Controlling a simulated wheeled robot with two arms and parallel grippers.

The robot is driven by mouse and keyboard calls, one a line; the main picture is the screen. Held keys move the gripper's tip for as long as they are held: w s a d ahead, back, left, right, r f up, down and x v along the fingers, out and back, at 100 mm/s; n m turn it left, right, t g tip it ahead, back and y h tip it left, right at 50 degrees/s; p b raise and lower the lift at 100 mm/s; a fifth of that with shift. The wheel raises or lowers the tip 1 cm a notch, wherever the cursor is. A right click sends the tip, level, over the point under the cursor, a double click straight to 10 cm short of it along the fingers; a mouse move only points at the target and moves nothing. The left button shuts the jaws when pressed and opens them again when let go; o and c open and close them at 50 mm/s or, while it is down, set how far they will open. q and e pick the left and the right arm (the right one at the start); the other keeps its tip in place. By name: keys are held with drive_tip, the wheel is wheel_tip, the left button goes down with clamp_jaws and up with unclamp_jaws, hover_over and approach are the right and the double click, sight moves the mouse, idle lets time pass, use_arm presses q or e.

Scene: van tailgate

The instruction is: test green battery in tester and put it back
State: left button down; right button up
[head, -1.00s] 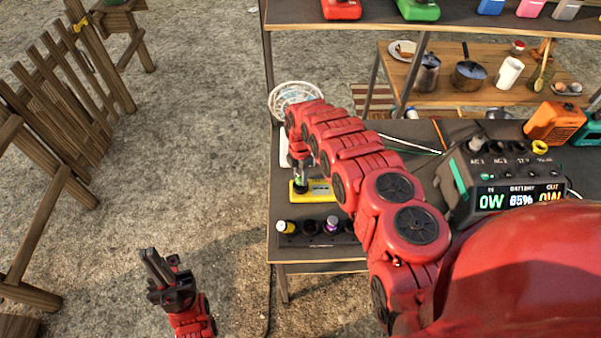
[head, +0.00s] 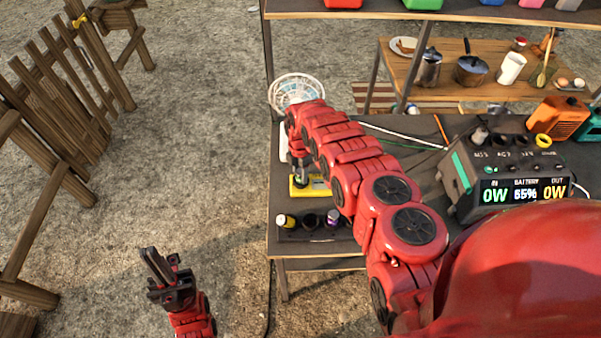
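The yellow battery tester (head: 318,189) lies on the table's left part. My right gripper (head: 301,178) points down over the tester's left end, its fingertips closed around the green battery, of which only a sliver shows low between the dark fingers. Whether the battery touches the tester's slot cannot be told. A dark battery holder (head: 300,234) sits in front of the tester with several cells, one with a yellow band and one purple. My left gripper (head: 155,268) hangs empty over the gravel, left of the table; its finger gap is unclear.
A power station (head: 500,180) with a lit display stands right of my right arm. A white round fan-like object (head: 297,90) is behind the gripper. An orange box (head: 556,120) is at the back right. A shelf edge crosses above the table.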

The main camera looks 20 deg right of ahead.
drive_tip(key=shift+s+a+f+g, duration=0.2)
drive_tip(key=shift+s+f+g, duration=0.2)
drive_tip(key=shift+s+f, duration=0.8)
drive_tip(key=shift+s+r, duration=0.15)
drive_tip(key=shift+r, duration=0.35)
drive_tip(key=r+b, duration=0.1)
drive_tip(key=r, duration=0.2)
drive_tip(key=w+r, duration=0.1)
drive_tip(key=r, duration=0.2)
drive_tip(key=w+r+b, duration=0.1)
drive_tip(key=r, duration=0.2)
drive_tip(key=shift+d+r+b, duration=0.2)
drive_tip(key=shift+r+b, duration=0.1)
drive_tip(key=shift+r, duration=0.1)
wheel_tip(320, 180, up, 9)
drive_tip(key=p, duration=0.9)
hover_over(301, 185)
drive_tip(key=w, duration=0.2)
drive_tip(key=shift+d+t, duration=0.3)
drive_tip(key=shift+f, duration=0.1)
